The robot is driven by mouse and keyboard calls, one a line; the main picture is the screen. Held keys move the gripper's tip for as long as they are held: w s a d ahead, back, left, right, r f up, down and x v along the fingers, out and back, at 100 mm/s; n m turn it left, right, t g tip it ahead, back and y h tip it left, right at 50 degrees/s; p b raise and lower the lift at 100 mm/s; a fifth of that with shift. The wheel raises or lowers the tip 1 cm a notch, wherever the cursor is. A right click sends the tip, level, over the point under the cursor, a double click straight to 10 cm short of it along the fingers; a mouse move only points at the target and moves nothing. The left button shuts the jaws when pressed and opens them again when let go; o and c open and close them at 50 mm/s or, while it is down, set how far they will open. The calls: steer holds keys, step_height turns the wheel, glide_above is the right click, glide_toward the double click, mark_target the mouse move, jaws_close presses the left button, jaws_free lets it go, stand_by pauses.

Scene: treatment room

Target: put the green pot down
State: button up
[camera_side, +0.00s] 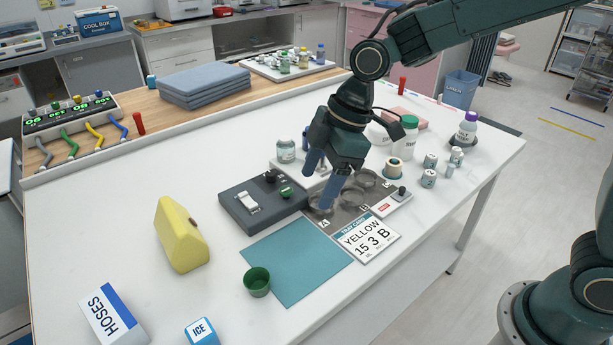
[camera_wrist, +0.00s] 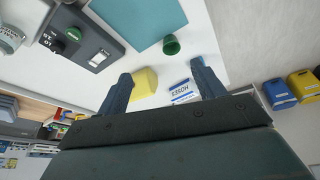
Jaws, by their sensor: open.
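The green pot (camera_side: 257,281) is a small open cup. It stands upright at the front left edge of the teal mat (camera_side: 298,262), by the bare white table. It also shows in the wrist view (camera_wrist: 171,45), beside the mat (camera_wrist: 140,22). My gripper (camera_side: 318,186) is above the grey tray area behind the mat, well apart from the pot. In the wrist view its two blue fingers (camera_wrist: 160,92) are spread wide, with nothing held between them. Part of the tray is hidden behind the fingers.
A dark device (camera_side: 262,205) with a switch stands behind the mat. A yellow wedge block (camera_side: 181,235) is left of it. The HOSES box (camera_side: 114,314) and ICE box (camera_side: 201,331) are at the front left. A card reading YELLOW 15 3 B (camera_side: 366,238) lies right of the mat.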

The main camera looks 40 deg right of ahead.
steer(key=s+d+r+m+t+h, duration=0.1)
steer(key=s+d+r+m+t, duration=0.1)
steer(key=s+d+r+m, duration=0.2)
steer(key=s+d+r+m+t+h, duration=0.1)
steer(key=s+d+r+m+h, duration=0.1)
steer(key=s+d+m, duration=0.7)
steer(key=s+d+r, duration=0.1)
steer(key=s+d, duration=0.2)
steer(key=s, duration=0.5)
steer(key=shift+s+d+r+m+t+h, duration=0.15)
steer(key=shift+d+r+m+t+h, duration=0.15)
steer(key=shift+d+r+m+t, duration=0.1)
